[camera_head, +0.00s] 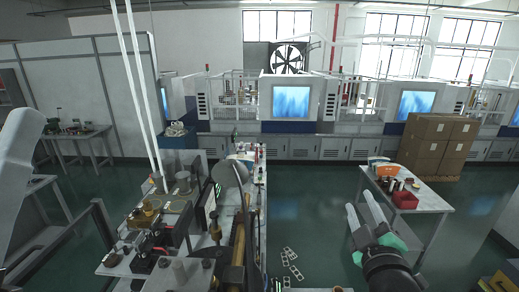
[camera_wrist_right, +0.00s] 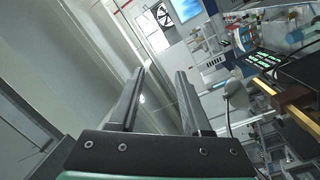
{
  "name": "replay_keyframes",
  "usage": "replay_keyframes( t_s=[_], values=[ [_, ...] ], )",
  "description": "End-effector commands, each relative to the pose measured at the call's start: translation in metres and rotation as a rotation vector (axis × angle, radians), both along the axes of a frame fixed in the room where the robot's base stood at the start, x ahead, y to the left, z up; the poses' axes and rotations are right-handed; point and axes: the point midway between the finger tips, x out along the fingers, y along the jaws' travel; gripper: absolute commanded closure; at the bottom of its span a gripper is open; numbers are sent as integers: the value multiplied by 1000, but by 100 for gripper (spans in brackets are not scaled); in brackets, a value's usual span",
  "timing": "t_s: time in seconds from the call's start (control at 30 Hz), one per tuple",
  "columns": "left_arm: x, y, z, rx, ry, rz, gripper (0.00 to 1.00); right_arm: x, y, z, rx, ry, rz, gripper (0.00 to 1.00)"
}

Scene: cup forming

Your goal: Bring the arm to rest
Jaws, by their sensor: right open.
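My right gripper (camera_head: 358,202) is in the lower right of the head view, raised over the green floor beside the right-hand table. Its two pale fingers stand apart with nothing between them. In the right wrist view the gripper (camera_wrist_right: 160,75) shows its two dark fingers spread, with an empty gap. My left gripper is in neither view.
A cluttered workbench (camera_head: 112,257) with machine parts fills the lower left and middle. A white table (camera_head: 432,202) at right bears a red bin (camera_head: 405,200) and small items. Cardboard boxes (camera_head: 437,143) are stacked behind it. Open green floor (camera_head: 310,215) lies between.

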Motion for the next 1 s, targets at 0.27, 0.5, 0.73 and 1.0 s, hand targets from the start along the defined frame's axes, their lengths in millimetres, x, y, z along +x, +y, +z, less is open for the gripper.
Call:
replay_keyframes(
  t_s=[0.27, 0.5, 0.73, 1.0],
  values=[
    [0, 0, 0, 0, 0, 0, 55, -144, 25, 195, 407, -583, 264, 52],
    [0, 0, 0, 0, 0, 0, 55, -230, 40, 240, 772, -765, 573, 52],
    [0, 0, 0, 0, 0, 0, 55, -229, 40, 240, 833, -759, 596, 52],
    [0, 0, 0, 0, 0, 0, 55, -228, 39, 240, 831, -759, 593, 52]
  ],
)
